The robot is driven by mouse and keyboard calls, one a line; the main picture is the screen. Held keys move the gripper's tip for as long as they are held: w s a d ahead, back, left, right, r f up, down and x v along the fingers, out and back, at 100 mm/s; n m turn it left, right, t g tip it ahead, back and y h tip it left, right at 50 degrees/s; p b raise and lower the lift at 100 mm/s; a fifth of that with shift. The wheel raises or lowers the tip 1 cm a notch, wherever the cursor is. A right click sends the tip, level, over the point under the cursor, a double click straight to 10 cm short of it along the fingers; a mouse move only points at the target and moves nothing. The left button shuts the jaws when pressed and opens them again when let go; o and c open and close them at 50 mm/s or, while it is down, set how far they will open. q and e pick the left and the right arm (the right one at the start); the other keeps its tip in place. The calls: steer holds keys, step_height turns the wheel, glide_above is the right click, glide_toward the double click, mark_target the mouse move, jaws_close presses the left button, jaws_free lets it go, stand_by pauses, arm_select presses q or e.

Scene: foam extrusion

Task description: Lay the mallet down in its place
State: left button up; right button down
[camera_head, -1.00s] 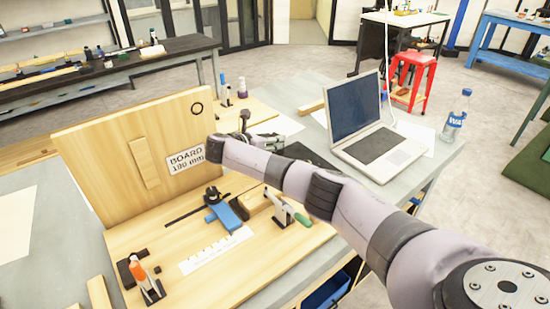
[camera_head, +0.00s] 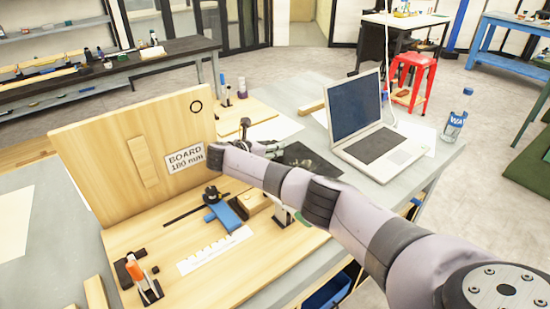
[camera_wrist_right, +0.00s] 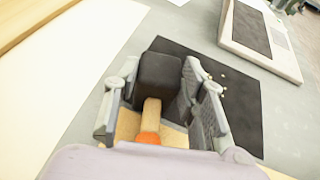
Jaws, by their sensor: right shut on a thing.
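The mallet, with a black block head (camera_wrist_right: 158,78) and a pale wooden handle with an orange band (camera_wrist_right: 149,137), is in the right wrist view. My right gripper (camera_wrist_right: 163,95) is shut on it, with a finger on each side. A dark mat (camera_wrist_right: 242,105) lies on the grey table just beyond and right of the mallet head. The mat also shows in the head view (camera_head: 312,157), left of the laptop. In the head view my right gripper (camera_head: 262,148) is small and partly hidden by its arm, and the mallet is hard to make out. My left gripper is not in view.
A laptop (camera_head: 375,140) stands open right of the mat. A white sheet (camera_wrist_right: 65,80) lies left of the mallet. A wooden fixture with an upright panel (camera_head: 120,140), a blue clamp (camera_head: 224,215) and an orange-handled tool (camera_head: 135,268) stands at the left.

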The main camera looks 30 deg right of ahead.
steer(key=c, duration=0.9)
jaws_free()
steer(key=shift+c, duration=0.2)
steer(key=v, duration=1.2)
steer(key=shift+a, duration=0.1)
steer(key=shift+f, duration=0.1)
